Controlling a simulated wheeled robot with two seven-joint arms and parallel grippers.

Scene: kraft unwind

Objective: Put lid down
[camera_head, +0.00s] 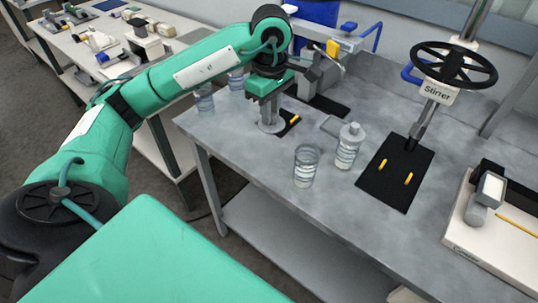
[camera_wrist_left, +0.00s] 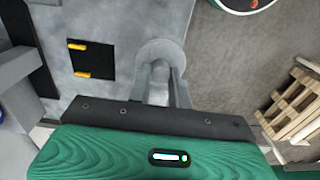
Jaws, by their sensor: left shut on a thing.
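My left gripper (camera_head: 268,104) points down over the grey table and is shut on a grey round lid (camera_head: 271,127). In the left wrist view the lid (camera_wrist_left: 160,52) shows as a pale grey disc, with its upright part between the fingers (camera_wrist_left: 161,92). The lid is at or just above the table top; I cannot tell if it touches. It is beside a small black pad with yellow marks (camera_head: 289,123), which also shows in the left wrist view (camera_wrist_left: 91,60). My right gripper is not in view.
An open clear jar (camera_head: 306,166) and a capped jar (camera_head: 348,146) stand to the right on the table (camera_head: 250,155). More jars (camera_head: 205,98) stand at the left edge. A stirrer with a black handwheel (camera_head: 454,65) stands over a larger black mat (camera_head: 392,186).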

